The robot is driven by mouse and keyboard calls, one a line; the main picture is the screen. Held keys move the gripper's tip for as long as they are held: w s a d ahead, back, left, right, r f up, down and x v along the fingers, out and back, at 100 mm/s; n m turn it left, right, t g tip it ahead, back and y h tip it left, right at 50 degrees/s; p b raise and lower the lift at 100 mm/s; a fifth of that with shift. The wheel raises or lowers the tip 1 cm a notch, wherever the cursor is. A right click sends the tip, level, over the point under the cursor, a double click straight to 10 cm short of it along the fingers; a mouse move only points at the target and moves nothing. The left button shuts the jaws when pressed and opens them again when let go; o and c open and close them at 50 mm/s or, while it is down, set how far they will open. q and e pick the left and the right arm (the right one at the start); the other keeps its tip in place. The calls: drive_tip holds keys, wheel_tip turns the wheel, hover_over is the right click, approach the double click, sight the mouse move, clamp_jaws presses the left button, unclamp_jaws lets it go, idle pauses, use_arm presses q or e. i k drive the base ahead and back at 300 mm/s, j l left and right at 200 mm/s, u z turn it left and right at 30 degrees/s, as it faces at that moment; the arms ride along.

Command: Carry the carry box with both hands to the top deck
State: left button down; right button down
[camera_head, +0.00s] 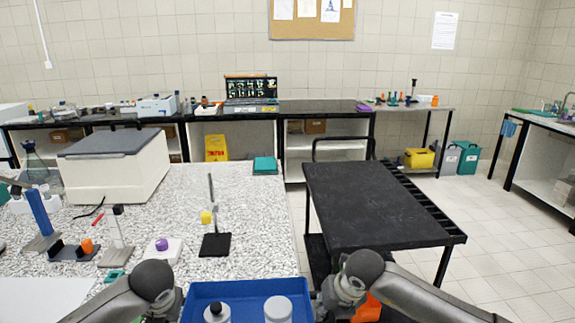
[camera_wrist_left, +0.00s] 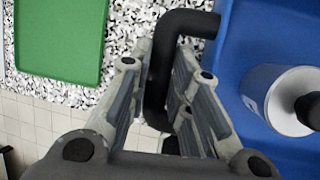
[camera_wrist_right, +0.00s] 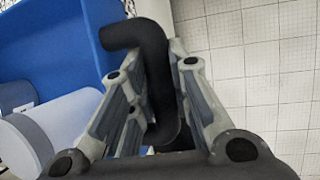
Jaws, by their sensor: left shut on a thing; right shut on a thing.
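The carry box (camera_head: 245,286) is a blue open box at the bottom centre of the head view, by the bench's front right corner; its near part is cut off. It holds a white container (camera_head: 278,309) and a dark-capped bottle (camera_head: 217,312). My left gripper (camera_wrist_left: 163,75) is shut on the box's black left handle (camera_wrist_left: 185,22). My right gripper (camera_wrist_right: 157,80) is shut on the black right handle (camera_wrist_right: 140,35). Whether the box touches the bench is hidden. The top deck (camera_head: 380,205) is the black, bare top of a cart, to the right and beyond the box.
The speckled bench (camera_head: 265,215) carries a white machine (camera_head: 115,170), a small stand (camera_head: 214,243) and other lab items. A green flat item (camera_wrist_left: 60,40) lies beside the left handle. An orange object (camera_head: 368,308) shows below my right arm. Open tiled floor lies right of the cart.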

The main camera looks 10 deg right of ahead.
sight(369, 204)
drive_tip(key=l, duration=1.5)
drive_tip(key=i+l, duration=0.25)
drive_tip(key=l, duration=0.2)
drive_tip(key=i+l, duration=0.25)
drive_tip(key=l, duration=0.15)
drive_tip(key=i+l, duration=0.3)
drive_tip(key=l, duration=0.15)
drive_tip(key=i+l, duration=0.1)
drive_tip(key=i, duration=0.75)
drive_tip(key=i+l, duration=0.1)
drive_tip(key=i, duration=0.75)
